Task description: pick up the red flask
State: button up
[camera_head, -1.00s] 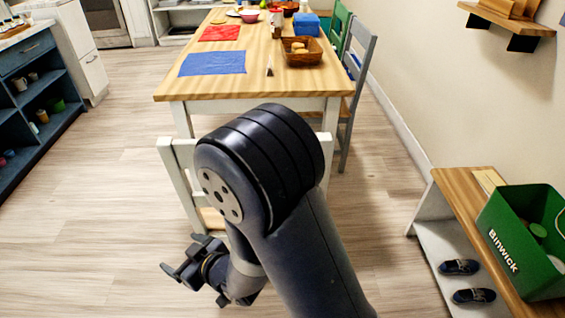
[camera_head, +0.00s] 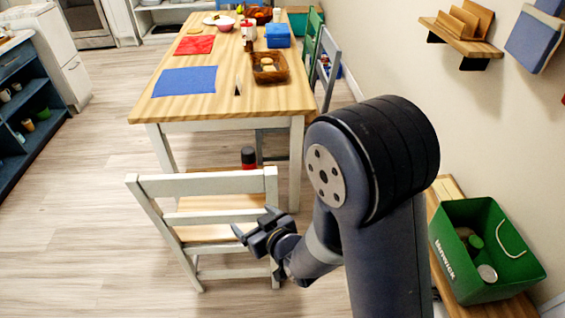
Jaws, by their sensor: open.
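The red flask (camera_head: 249,163) has a black cap and stands upright behind the top rail of the white chair (camera_head: 200,186). Its lower part is hidden by that rail, and I cannot tell exactly what it rests on. My gripper (camera_head: 253,224) is open and empty. In the picture it is below the flask, in front of the right side of the chair's back, on the near side.
The wooden table (camera_head: 238,104) stands beyond the chair. A wicker basket (camera_head: 284,76) and a blue placemat (camera_head: 185,81) lie on it. A green bin (camera_head: 470,274) sits on the low bench at right. The floor left of the chair is clear.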

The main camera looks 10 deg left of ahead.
aim_at(253, 167)
jog(key=i+l+z, duration=0.15)
jog(key=z, duration=0.2)
jog(key=i+j+u, duration=0.1)
jog(key=i, duration=0.35)
jog(key=i+j+u, duration=0.1)
jog(key=i+u, duration=0.45)
jog(key=i, duration=0.15)
